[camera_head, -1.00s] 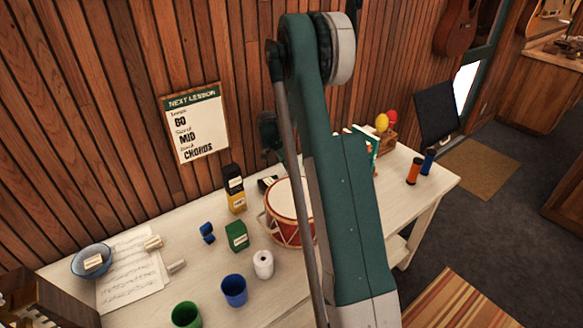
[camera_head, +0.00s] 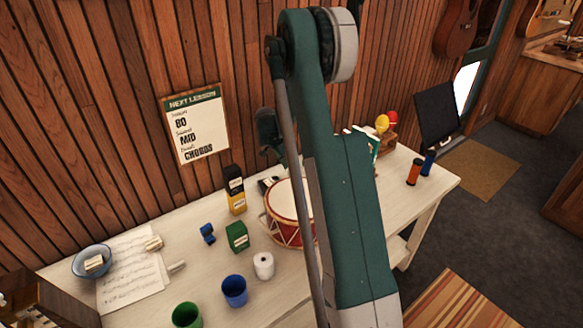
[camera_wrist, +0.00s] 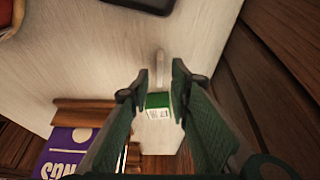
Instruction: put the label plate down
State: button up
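A small plate with a green part and a white printed part, which I take to be the label plate (camera_wrist: 158,105), shows beyond and between my fingers in the wrist view. It seems to lie on the pale table, clear of both fingers. My gripper (camera_wrist: 154,83) is open, its two green fingers spread on either side with a gap to the plate. In the head view only part of my gripper shows, above the back of the table near the wall, and my arm hides much of that area. I cannot make out the plate there.
A red drum (camera_head: 289,213), dark and yellow boxes (camera_head: 235,195), a green box (camera_head: 237,237), a white roll (camera_head: 263,265) and cups (camera_head: 234,290) stand on the table. In the wrist view, a purple book (camera_wrist: 68,150) in a wooden rack is close by the left finger.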

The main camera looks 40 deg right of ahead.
jog(key=p+v, duration=0.1)
jog(key=v, duration=0.9)
jog(key=shift+a+f, duration=0.1)
dwell(0.4)
jog(key=s+a+r+n+t+y, duration=0.15)
jog(key=s+a+r+n, duration=0.25)
jog(key=s+a+r, duration=0.55)
jog(key=s+a+r+n+t, duration=0.2)
jog(key=s+a+r+n, duration=0.4)
jog(key=a+r, duration=0.5)
jog(key=s+a+n+t+y, duration=0.1)
jog(key=s+a+n, duration=0.1)
jog(key=s+a, duration=0.3)
jog(key=s+a+f+n+t+y, duration=0.1)
jog(key=s+a+n, duration=0.2)
jog(key=s, duration=0.9)
jog(key=s+a+f+n+t+y, duration=0.1)
jog(key=s+a+n, duration=0.2)
jog(key=s+a, duration=0.5)
jog(key=shift+s+a+t, duration=0.35)
jog(key=shift+a, duration=0.25)
